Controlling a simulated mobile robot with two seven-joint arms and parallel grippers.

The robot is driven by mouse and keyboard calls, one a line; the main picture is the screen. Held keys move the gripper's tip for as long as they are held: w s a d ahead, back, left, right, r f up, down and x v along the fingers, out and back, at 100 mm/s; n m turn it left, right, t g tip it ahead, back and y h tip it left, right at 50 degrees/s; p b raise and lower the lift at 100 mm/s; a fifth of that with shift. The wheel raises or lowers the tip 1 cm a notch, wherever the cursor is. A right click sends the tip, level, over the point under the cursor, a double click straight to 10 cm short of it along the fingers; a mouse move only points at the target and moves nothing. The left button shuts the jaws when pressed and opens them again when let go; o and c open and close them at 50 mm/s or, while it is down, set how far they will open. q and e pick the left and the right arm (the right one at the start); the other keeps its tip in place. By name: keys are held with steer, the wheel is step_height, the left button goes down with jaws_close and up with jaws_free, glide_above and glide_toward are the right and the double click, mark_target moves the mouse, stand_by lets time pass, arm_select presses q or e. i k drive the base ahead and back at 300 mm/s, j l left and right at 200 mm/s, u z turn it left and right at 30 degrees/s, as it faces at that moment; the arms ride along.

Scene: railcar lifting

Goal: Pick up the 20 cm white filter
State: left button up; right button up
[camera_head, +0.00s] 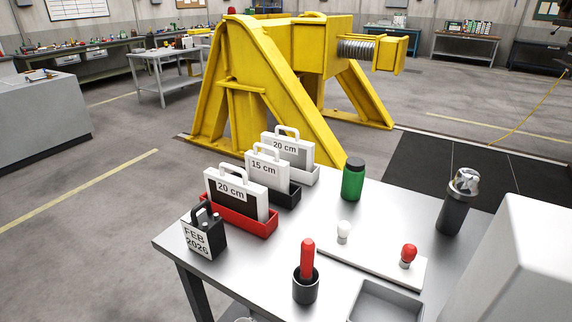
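Three handled filters with white frames stand upright in trays on the grey table. The front one (236,193) is labelled "20 cm", shows a dark panel and sits in a red tray (243,224). The middle one (266,172) is labelled "15 cm" and sits in a black tray (289,197). The back one (287,150) is labelled "20 cm" and sits in a whitish tray (308,177); its lower part is partly hidden by the middle filter. Neither of my grippers is in view.
A black handled block marked "FEB 2026" (204,236) stands front left. A green jar (352,180), a dark cylinder (454,212), a red-handled item in a black cup (306,285), a board with two knobs (375,262) and a grey bin (386,301) stand rightward. A yellow stand (262,95) rises behind.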

mark_target(299, 154)
steer(key=k+u, duration=0.15)
steer(key=u, duration=1)
steer(key=i+j+u, duration=0.15)
steer(key=u, duration=0.25)
steer(key=i+j+u, duration=0.1)
steer(key=u, duration=0.35)
steer(key=i+u, duration=0.25)
steer(key=u, duration=0.15)
steer(key=i+z, duration=0.25)
steer(key=i, duration=0.45)
steer(key=i+j+z, duration=0.2)
steer(key=i, duration=0.5)
steer(key=i+l+z, duration=0.15)
steer(key=i+z, duration=0.5)
steer(key=z, duration=0.15)
steer(key=i+z, duration=0.4)
steer(key=i+j+z, duration=0.1)
steer(key=i+z, duration=0.15)
steer(key=z, duration=0.15)
steer(key=i+l+z, duration=0.2)
steer(key=i+z, duration=0.25)
steer(key=i+l+z, duration=0.1)
steer(key=i+z, duration=0.35)
steer(key=i+j+z, duration=0.1)
steer(key=i+z, duration=0.75)
steer(key=i, duration=0.15)
steer(key=i+j+z, duration=0.15)
steer(key=i+z, duration=0.3)
steer(key=i, duration=0.15)
